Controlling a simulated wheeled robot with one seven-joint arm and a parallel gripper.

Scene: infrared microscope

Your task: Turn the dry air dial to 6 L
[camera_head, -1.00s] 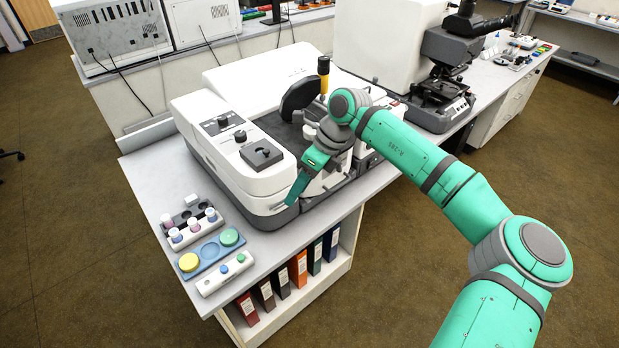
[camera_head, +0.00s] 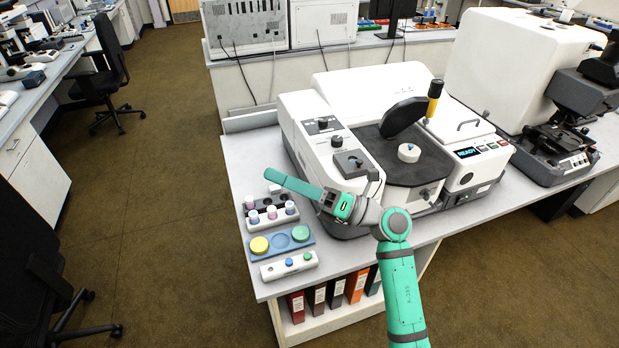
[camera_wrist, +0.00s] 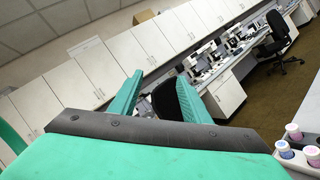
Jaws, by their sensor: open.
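The white microscope instrument (camera_head: 300,108) stands on the bench. Its left top panel carries a small dark knob (camera_head: 337,141), another dark control (camera_head: 322,123) behind it and a dark square control (camera_head: 352,163) in front. A further small knob (camera_head: 424,193) is on the front, below the round dark stage. The markings are too small to read, so I cannot tell which is the dry air dial or its setting. My gripper (camera_head: 270,176) is open and empty, left of the instrument in the picture, above the sample racks. The wrist view shows its two fingers apart (camera_wrist: 159,78), with no dial between them.
A rack of small capped jars (camera_head: 272,215), a blue tray (camera_head: 271,252) with yellow and green lids, and a white strip with buttons (camera_head: 290,266) lie on the bench's left. A second microscope (camera_head: 565,125) stands right. A chair (camera_head: 106,85) is far left.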

